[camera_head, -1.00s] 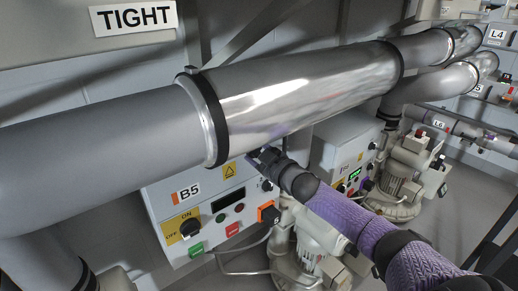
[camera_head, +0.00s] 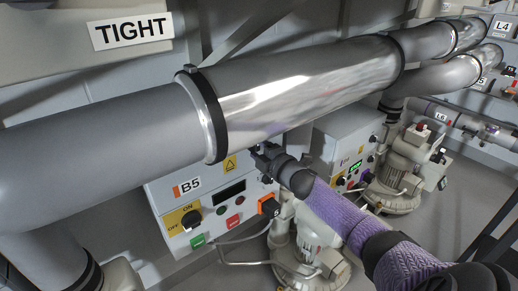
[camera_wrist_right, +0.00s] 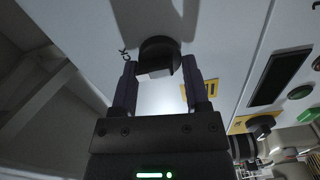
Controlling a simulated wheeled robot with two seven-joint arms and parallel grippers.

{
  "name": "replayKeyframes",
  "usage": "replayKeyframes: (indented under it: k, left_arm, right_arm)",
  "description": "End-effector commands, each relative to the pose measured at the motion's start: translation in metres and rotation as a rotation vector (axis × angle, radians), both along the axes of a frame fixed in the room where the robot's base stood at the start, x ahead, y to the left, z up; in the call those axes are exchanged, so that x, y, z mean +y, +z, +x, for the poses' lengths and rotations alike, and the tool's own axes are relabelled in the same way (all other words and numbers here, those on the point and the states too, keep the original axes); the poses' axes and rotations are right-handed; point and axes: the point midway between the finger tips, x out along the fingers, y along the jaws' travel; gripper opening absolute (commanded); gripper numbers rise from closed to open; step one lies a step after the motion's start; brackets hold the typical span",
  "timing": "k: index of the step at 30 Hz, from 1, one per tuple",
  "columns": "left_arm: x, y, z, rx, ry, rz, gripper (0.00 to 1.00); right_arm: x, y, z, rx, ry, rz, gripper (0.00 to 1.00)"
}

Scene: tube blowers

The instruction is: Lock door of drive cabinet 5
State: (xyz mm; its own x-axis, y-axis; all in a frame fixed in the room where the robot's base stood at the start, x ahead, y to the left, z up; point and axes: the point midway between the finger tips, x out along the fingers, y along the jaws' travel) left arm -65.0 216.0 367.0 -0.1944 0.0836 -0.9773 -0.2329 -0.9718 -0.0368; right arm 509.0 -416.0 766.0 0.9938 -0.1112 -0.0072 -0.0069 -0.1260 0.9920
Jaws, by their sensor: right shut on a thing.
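The grey-white drive cabinet labelled B5 (camera_head: 222,200) stands under the big pipe in the head view. My right gripper (camera_head: 263,157) reaches its upper right part, just below the pipe. In the right wrist view, my right gripper (camera_wrist_right: 160,68) has its two dark fingers on either side of a round black knob (camera_wrist_right: 158,46) on the pale cabinet face (camera_wrist_right: 215,38) and is shut on it. Small dark lettering sits left of the knob, too small to read surely. In the head view the knob is hidden by the gripper and pipe. My left gripper is not in view.
A shiny pipe (camera_head: 300,88) crosses close above my right gripper. The cabinet front has a black ON/OFF switch (camera_head: 191,220), a green button (camera_head: 198,241) and an orange connector (camera_head: 269,207). A second cabinet (camera_head: 345,140) and a blower (camera_head: 300,240) stand nearby.

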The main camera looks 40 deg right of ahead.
Motion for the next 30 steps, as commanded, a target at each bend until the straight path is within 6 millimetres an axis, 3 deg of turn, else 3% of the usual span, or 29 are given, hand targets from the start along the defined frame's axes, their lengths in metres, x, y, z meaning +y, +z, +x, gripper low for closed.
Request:
replayKeyframes:
  k: [1,15,26,27,30]
  left_arm:
    - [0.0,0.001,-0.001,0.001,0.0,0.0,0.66]
    - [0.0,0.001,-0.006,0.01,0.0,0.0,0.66]
    - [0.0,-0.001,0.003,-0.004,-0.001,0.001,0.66]
    - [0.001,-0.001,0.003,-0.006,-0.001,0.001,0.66]
    - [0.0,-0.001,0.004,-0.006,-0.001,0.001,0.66]
  right_arm:
    - [-0.001,0.01,0.002,-0.018,0.001,-0.025,0.0]
    - [-0.001,0.01,0.002,-0.005,0.0,-0.143,0.0]
    - [-0.001,0.01,0.002,-0.006,0.0,-0.146,0.0]
    - [-0.001,0.01,0.002,-0.006,0.0,-0.146,0.63]
    - [-0.001,0.009,0.001,-0.003,0.001,-0.145,0.81]
